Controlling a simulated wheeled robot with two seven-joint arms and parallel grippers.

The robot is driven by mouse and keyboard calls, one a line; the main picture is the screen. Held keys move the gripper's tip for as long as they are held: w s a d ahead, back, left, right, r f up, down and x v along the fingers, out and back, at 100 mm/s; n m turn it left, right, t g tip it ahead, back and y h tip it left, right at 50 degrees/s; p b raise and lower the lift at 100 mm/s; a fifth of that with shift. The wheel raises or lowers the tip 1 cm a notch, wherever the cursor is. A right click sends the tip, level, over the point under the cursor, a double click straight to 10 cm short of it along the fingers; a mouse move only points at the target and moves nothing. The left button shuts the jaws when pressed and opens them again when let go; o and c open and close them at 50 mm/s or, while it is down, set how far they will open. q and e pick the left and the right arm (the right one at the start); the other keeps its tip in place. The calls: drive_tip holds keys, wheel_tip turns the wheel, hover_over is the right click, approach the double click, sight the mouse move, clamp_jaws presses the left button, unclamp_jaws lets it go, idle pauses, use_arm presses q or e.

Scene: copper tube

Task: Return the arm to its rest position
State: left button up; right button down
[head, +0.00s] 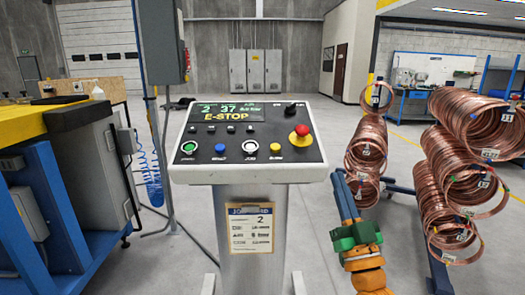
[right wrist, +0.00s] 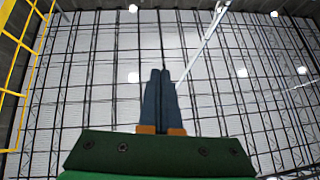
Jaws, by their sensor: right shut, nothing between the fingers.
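My right gripper (head: 340,180) comes up from the lower right in the head view, just below the right corner of the control console (head: 250,183). Its blue fingers are together with nothing between them, and they point up. In the right wrist view the shut fingers (right wrist: 160,75) point toward the ceiling. The console screen reads "E-STOP", and a red emergency button (head: 302,130) sits on its right side. From this view I cannot tell whether the fingers touch the console. My left gripper is not in view.
Copper tube coils (head: 465,170) hang on a rack at the right, near my right arm. A blue and yellow machine (head: 60,170) stands at the left. A pedestal (head: 250,215) holds up the console. Grey floor is clear behind it.

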wheel_tip(320, 180, down, 22)
drive_tip(key=w+g+h+p, duration=0.1)
drive_tip(key=g+h, duration=0.1)
drive_tip(key=g, duration=0.5)
drive_tip(key=s+d+f+g+p, duration=0.1)
drive_tip(key=s+f+g, duration=0.3)
drive_tip(key=f, duration=0.6)
drive_tip(key=s+f+g, duration=0.2)
drive_tip(key=s+f, duration=0.3)
drive_tip(key=f, duration=0.5)
drive_tip(key=s+d+f+g+h+p, duration=0.1)
drive_tip(key=s+f+g, duration=0.4)
drive_tip(key=s+f, duration=0.75)
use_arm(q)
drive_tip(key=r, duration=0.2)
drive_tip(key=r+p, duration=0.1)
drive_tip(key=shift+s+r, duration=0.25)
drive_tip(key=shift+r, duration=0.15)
use_arm(e)
drive_tip(key=s+f+g, duration=0.3)
drive_tip(key=s, duration=0.9)
drive_tip(key=s+d+f+g+h, duration=0.1)
drive_tip(key=s+f+g, duration=0.2)
drive_tip(key=s, duration=1)
drive_tip(key=shift+d+f, duration=0.2)
drive_tip(key=shift+f, duration=0.05)
